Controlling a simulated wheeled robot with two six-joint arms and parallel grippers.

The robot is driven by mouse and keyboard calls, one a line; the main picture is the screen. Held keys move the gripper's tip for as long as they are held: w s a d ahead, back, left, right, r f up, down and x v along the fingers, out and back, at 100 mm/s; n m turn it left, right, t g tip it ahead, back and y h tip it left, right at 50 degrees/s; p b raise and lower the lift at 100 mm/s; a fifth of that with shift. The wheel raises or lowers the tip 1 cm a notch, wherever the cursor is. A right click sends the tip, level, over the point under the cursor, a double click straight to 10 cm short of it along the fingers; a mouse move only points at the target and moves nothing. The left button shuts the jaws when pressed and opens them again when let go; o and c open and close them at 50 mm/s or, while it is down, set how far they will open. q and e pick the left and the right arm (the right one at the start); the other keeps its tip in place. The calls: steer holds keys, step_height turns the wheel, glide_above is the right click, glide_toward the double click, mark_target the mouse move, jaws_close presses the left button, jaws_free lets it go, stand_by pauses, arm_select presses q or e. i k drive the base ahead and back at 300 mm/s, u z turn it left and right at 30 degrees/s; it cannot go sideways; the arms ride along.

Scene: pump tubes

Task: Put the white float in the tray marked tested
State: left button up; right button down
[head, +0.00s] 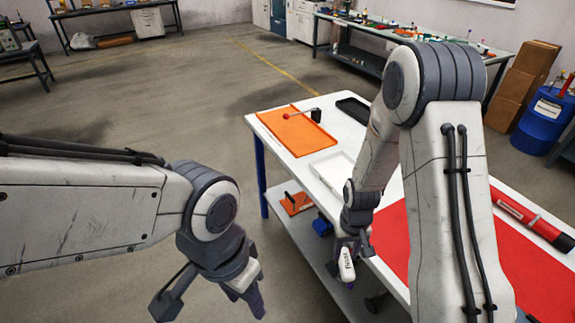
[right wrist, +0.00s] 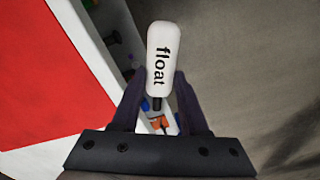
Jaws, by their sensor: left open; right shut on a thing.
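The white float (head: 347,265) is a small rounded white piece with dark lettering. The right wrist view shows it up close (right wrist: 159,58), and its label reads "float". My right gripper (right wrist: 160,105) is shut on its lower, dark stem end. In the head view my right gripper (head: 352,243) holds it by the near left edge of the white table. My left gripper (head: 215,298) is open and empty, left of the table over the floor. On the table are an orange tray (head: 305,142), a white tray (head: 330,170) and a black tray (head: 352,110). I cannot read "tested" on any.
A red mat (head: 392,240) covers the near part of the table, partly behind my right arm. A red cylinder (head: 535,218) lies at the right. A red-knobbed piece (head: 287,116) is at the orange tray. Orange and blue items (head: 297,203) sit on the lower shelf.

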mark_target(343, 178)
steer(key=u, duration=0.35)
steer(key=i, duration=1.25)
steer(key=z, duration=0.25)
